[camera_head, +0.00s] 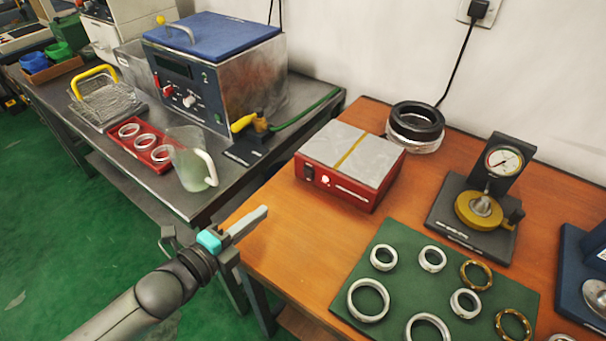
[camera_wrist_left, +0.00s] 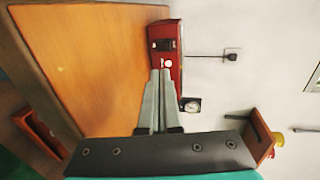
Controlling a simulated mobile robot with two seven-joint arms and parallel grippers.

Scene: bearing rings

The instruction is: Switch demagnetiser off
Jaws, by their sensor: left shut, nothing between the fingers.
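The demagnetiser (camera_head: 343,188) is a red box with a grey top plate crossed by a yellow stripe, on the wooden table. Its front face has a black rocker switch (camera_head: 308,172) at the left and a small pale round lamp or button (camera_head: 325,181) beside it. My left gripper (camera_head: 264,210) is shut and empty, in front of and left of the box, apart from it. In the left wrist view, the closed fingertips (camera_wrist_left: 160,72) point toward the red front (camera_wrist_left: 177,45) with the black switch (camera_wrist_left: 162,45). The switch's position is too small to tell. My right gripper is not in view.
A green mat (camera_head: 385,305) with several rings lies right of my gripper. A dial gauge stand (camera_head: 470,232) and stacked dark and silver rings (camera_head: 415,128) stand behind. A grey bench at left holds a jug (camera_head: 192,165) and a blue-lidded machine (camera_head: 250,85). The wood before the demagnetiser is clear.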

